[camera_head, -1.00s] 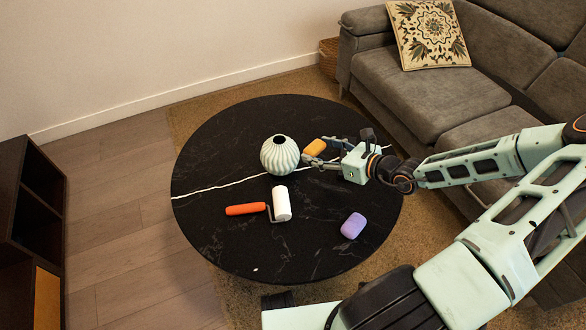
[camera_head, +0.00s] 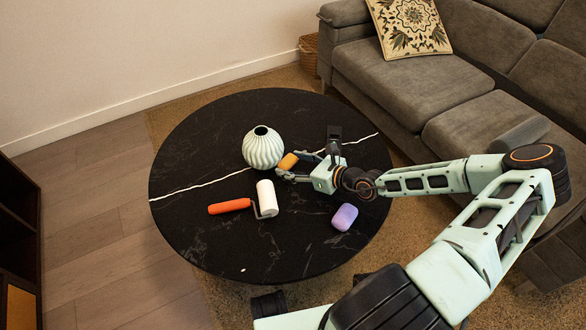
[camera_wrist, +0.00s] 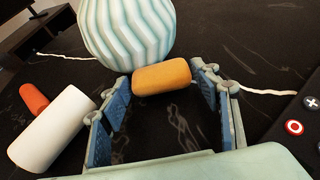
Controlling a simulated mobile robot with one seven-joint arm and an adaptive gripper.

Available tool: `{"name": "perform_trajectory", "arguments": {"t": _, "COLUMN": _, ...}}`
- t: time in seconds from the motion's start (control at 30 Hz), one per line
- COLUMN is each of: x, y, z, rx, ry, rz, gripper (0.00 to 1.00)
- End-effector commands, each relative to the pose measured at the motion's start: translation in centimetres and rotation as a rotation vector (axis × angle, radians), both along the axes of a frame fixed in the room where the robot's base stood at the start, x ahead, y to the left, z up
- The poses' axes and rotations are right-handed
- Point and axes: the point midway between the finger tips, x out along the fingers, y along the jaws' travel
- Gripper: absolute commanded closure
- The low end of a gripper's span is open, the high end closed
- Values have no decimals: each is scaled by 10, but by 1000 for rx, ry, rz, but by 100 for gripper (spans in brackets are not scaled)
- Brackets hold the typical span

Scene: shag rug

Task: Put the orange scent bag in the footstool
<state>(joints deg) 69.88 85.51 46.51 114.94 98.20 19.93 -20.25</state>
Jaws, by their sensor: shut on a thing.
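The orange scent bag (camera_head: 288,161) is a small rounded block on the right of the pale ribbed vase, over the round black table. In the wrist view the bag (camera_wrist: 162,76) lies across the gap between my blue fingertips. My gripper (camera_head: 293,164) is shut on it, one finger at each end. In the wrist view the bag is just in front of the vase; I cannot tell whether they touch, or whether the bag is clear of the tabletop. I cannot make out a footstool in either view.
The vase (camera_head: 263,147) stands close behind the bag. A white roller with an orange handle (camera_head: 231,206) and a purple block (camera_head: 344,217) lie on the black table (camera_head: 215,250). A grey sofa (camera_head: 400,90) is at the right. Wooden floor is open at the left.

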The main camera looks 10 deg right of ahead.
Motion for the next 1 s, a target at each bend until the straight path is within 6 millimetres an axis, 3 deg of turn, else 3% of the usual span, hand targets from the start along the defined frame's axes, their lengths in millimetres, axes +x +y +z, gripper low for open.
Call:
{"name": "perform_trajectory", "arguments": {"t": 0.03, "x": -1, "y": -2, "z": -8, "rx": 0, "ry": 2, "rz": -5, "gripper": 63}}
{"name": "perform_trajectory", "arguments": {"t": 0.47, "x": -1, "y": -2, "z": -10, "rx": -1, "ry": 2, "rz": -2, "gripper": 63}}
{"name": "perform_trajectory", "arguments": {"t": 0.5, "x": -1, "y": -2, "z": -10, "rx": -1, "ry": 2, "rz": -2, "gripper": 40}}
{"name": "perform_trajectory", "arguments": {"t": 0.63, "x": -1, "y": -2, "z": -10, "rx": -1, "ry": 2, "rz": -2, "gripper": 25}}
{"name": "perform_trajectory", "arguments": {"t": 1.0, "x": -1, "y": -3, "z": -5, "rx": 0, "ry": 1, "rz": -4, "gripper": 25}}
